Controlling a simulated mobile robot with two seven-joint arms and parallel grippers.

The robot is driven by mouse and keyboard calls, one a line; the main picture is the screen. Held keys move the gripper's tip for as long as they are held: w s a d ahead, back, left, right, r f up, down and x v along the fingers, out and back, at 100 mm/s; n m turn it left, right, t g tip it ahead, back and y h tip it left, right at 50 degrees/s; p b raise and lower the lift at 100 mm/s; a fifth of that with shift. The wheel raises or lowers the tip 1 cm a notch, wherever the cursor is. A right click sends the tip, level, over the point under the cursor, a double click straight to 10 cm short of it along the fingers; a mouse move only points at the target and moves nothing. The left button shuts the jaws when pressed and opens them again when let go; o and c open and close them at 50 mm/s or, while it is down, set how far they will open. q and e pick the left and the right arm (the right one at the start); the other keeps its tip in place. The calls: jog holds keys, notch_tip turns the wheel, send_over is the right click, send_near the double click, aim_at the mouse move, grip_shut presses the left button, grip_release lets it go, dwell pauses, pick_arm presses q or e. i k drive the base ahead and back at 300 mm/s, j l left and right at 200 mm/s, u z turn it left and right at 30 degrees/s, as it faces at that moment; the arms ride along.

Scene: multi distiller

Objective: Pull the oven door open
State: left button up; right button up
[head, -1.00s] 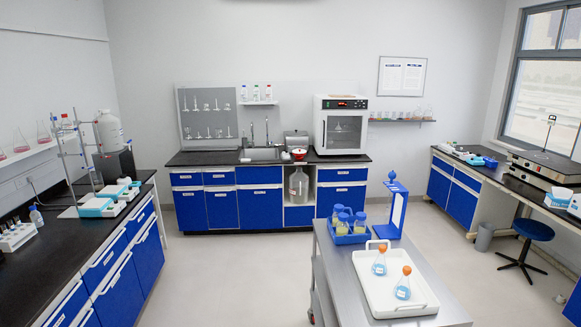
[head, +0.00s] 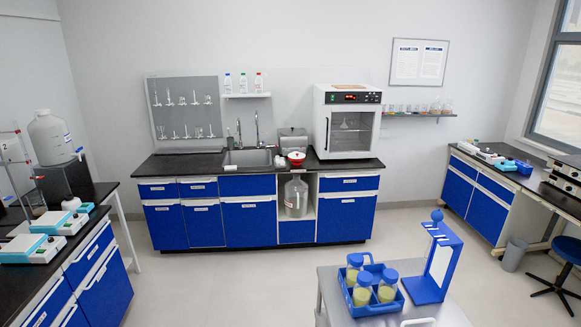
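The white oven (head: 346,121) stands on the right end of the black counter at the back wall. Its glass-windowed door (head: 351,131) is shut, and flasks show dimly through the glass. A vertical handle (head: 326,134) runs along the door's left side. A dark control panel with a red display is above the door. Neither of my grippers is in the head view.
A metal cart (head: 340,301) with a blue rack of bottles (head: 372,290) and a blue stand (head: 434,262) is in the front right. A black-topped bench (head: 88,235) is on the left. Open floor (head: 225,280) lies before the back counter (head: 205,165).

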aim_at(347, 132)
jog(key=i, duration=5.75)
